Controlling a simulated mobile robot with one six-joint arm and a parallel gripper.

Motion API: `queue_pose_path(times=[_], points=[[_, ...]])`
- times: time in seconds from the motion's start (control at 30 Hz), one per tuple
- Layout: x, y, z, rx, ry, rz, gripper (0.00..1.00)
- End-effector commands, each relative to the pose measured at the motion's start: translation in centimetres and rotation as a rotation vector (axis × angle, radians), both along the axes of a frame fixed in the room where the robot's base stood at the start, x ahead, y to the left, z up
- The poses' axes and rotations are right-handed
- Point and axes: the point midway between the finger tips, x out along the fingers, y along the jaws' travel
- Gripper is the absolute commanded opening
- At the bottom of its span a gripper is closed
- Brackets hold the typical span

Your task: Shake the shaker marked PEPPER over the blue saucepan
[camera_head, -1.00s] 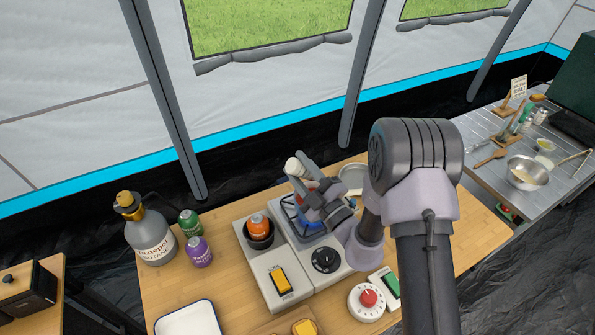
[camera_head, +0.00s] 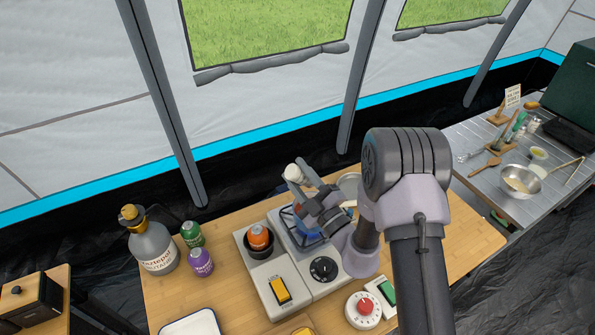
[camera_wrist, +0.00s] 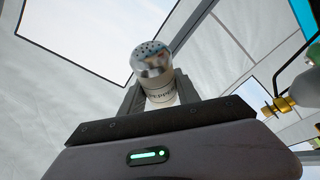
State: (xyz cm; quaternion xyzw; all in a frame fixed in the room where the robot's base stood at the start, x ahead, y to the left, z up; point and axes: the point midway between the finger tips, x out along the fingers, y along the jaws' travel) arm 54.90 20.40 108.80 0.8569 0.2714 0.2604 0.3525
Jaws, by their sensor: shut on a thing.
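My gripper (camera_head: 306,182) is shut on the PEPPER shaker (camera_head: 293,173), held above the back of the hob. In the wrist view the shaker (camera_wrist: 158,78) shows a domed metal top with holes and a pale body lettered PEPPER between the fingers. Its exact tilt in the room is hard to tell. The blue saucepan (camera_head: 309,234) sits on the hob under my gripper, which hides much of it. The shaker appears above and toward the far-left side of the pan. No falling pepper is visible.
An orange can (camera_head: 259,237) stands in a black holder left of the pan. Green (camera_head: 191,233) and purple (camera_head: 201,262) cans and a grey bottle (camera_head: 153,248) stand farther left. A red-knobbed timer (camera_head: 364,308) is front right.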

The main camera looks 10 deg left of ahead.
Motion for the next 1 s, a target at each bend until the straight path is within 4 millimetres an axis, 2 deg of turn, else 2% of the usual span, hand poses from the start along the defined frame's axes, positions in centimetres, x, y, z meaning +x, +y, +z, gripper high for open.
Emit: queue_pose_path(times=[0.03, 0.07, 0.2, 0.47, 0.57, 0.67, 0.9, 1.0], points=[[0.0, 0.0, -2.6, 0.000, 0.002, 0.000, 0.00], [0.0, 0.0, -3.1, -0.001, 0.001, 0.000, 0.00], [0.0, 0.0, -2.4, -0.001, -0.001, -0.001, 0.00], [-0.1, -0.1, -2.6, 0.003, -0.002, 0.005, 0.00], [-0.1, -0.1, -2.3, -0.047, -0.025, 0.004, 0.00], [-0.1, 0.1, -2.4, -0.225, -0.108, 0.004, 0.00], [-0.5, 0.9, -3.2, -0.895, -0.421, 0.005, 0.00], [-0.3, 0.5, -2.8, -1.093, -0.508, 0.004, 0.00]])
